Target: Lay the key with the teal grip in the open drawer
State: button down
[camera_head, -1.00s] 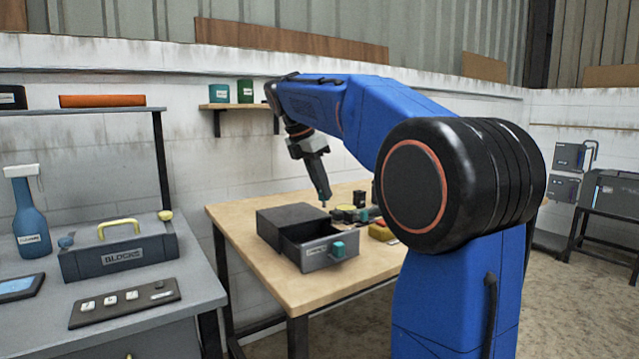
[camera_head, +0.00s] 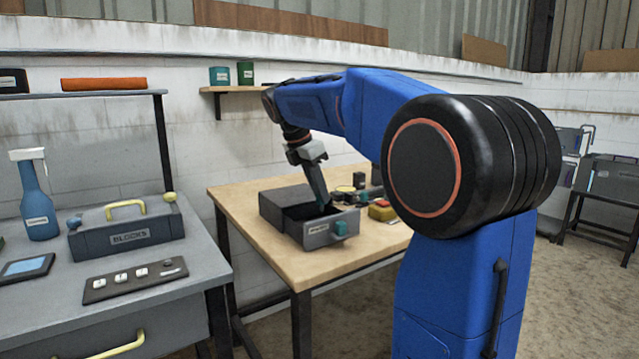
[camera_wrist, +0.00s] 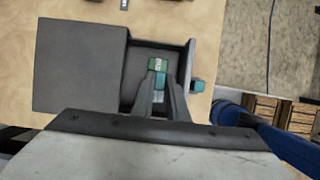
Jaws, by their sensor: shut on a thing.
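The open drawer (camera_head: 318,236) is a dark grey box with a teal knob, pulled out of a dark grey cabinet (camera_head: 285,203) on the wooden table. It also shows in the wrist view (camera_wrist: 190,62). My gripper (camera_head: 325,207) points down at the drawer's opening, its tips at or just inside it. In the wrist view my gripper (camera_wrist: 158,88) is shut on the key with the teal grip (camera_wrist: 159,66). A teal and green part of the key shows between the fingers, over the drawer floor. I cannot tell whether the key touches the floor.
Several small items lie on the wooden table (camera_head: 270,260) right of and behind the drawer, among them a yellow and red block (camera_head: 382,211). A grey bench with a toolbox (camera_head: 125,233) stands at left. The table's front left is clear.

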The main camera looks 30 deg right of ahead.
jog(key=shift+f, duration=3.1)
jog(key=c, duration=1.2)
grip_release()
jog(key=shift+r, duration=4.05)
